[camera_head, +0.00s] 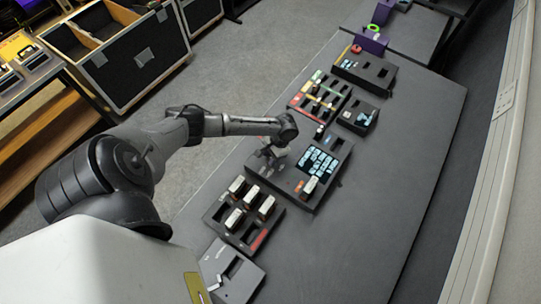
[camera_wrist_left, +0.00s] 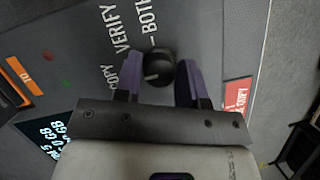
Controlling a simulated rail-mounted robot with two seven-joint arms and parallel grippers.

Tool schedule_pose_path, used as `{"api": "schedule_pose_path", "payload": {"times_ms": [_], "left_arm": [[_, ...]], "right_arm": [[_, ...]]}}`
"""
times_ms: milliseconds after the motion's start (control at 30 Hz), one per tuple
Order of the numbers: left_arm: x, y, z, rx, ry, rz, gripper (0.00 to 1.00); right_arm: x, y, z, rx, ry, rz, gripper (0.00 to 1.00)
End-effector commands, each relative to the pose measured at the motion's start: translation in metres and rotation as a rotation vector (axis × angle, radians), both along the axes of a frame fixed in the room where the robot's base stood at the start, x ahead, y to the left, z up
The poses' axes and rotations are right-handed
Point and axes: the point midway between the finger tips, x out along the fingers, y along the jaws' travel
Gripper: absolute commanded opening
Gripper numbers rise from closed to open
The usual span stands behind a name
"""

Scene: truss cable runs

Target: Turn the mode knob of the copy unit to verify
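The copy unit (camera_head: 331,143) is a dark box with lit blue tiles on the table. Its mode knob (camera_wrist_left: 160,69) is round and black with a pale pointer mark toward its left side, roughly on the COPY side. Printed labels COPY, VERIFY (camera_wrist_left: 122,28) and BOTH lie left of and above the knob. My left gripper (camera_wrist_left: 150,70) is open, with one purple-grey finger on each side of the knob; contact cannot be told. In the head view my left gripper (camera_head: 272,158) is over the unit's left part and hides the knob. My right gripper is not in view.
A tray with several upright modules (camera_head: 244,211) stands close in front of the unit. Another slotted tray (camera_head: 318,98) and dark boxes stand behind it. The right side of the table (camera_head: 400,160) is clear. A red label (camera_wrist_left: 237,95) lies beside the right finger.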

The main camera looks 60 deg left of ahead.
Motion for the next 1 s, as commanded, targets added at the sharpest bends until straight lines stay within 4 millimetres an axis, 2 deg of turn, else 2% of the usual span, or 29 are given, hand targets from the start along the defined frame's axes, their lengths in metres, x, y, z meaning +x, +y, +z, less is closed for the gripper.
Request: {"api": "schedule_pose_path", "payload": {"times_ms": [33, 233, 567, 1000], "left_arm": [[0.0, 0.0, 0.0, 0.0, 0.0, 0.0, 0.32], [0.0, 0.0, 0.0, 0.0, 0.0, 0.0, 0.13], [0.0, 0.0, 0.003, 0.0, 0.0, -0.07, 0.13], [0.0, -0.002, 0.003, 0.0, 0.0, -0.424, 0.13]], "right_arm": [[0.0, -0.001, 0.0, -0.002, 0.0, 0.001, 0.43], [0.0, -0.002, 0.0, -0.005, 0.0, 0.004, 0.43], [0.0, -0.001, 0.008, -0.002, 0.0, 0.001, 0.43], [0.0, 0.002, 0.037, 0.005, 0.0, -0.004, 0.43]]}}
